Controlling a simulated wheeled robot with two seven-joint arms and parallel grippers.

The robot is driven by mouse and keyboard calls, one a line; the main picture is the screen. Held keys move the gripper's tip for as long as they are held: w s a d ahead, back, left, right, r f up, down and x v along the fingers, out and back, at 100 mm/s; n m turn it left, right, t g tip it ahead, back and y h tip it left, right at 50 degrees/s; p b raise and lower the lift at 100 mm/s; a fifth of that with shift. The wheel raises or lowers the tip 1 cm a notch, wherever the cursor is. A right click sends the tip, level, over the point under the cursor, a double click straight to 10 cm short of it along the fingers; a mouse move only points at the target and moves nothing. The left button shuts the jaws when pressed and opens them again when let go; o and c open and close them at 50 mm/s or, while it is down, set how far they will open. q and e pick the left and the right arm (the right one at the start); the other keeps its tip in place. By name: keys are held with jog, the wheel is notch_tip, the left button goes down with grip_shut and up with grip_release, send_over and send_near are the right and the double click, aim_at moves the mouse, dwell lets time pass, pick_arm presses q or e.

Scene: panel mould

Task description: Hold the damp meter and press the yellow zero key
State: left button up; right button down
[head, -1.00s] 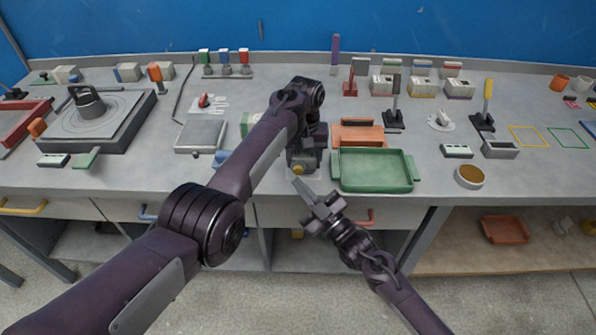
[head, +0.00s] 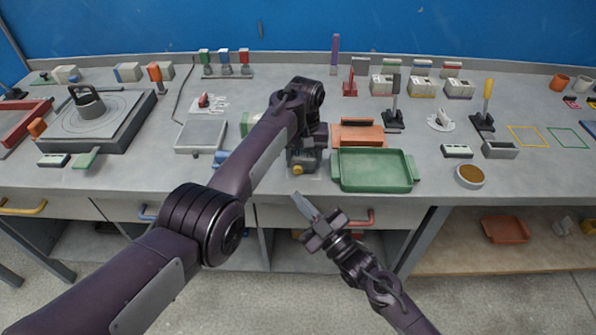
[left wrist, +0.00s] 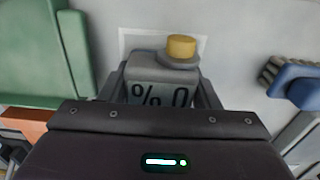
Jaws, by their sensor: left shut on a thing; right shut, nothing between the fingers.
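The damp meter (left wrist: 150,72) is a grey block with "% 0" on its face. The yellow zero key (left wrist: 182,46) is a round cap on its end and also shows in the head view (head: 297,170). My left gripper (head: 303,158) is shut on the meter, one finger on each side in the left wrist view. In the head view my arm hides part of the meter. My right gripper (head: 303,205) is shut and empty. It is in front of the bench edge, below the meter in the picture and apart from the key.
A green tray (head: 341,172) stands just right of the meter, with an orange tray (head: 359,128) behind it. A grey scale-like plate (head: 201,136) lies to the left. A pale outlined patch (left wrist: 199,38) of the bench shows beside the key. Bench drawers (head: 340,215) are behind my right gripper.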

pick_arm(q)
jog(key=shift+f, duration=0.1)
jog(key=o, duration=1.3)
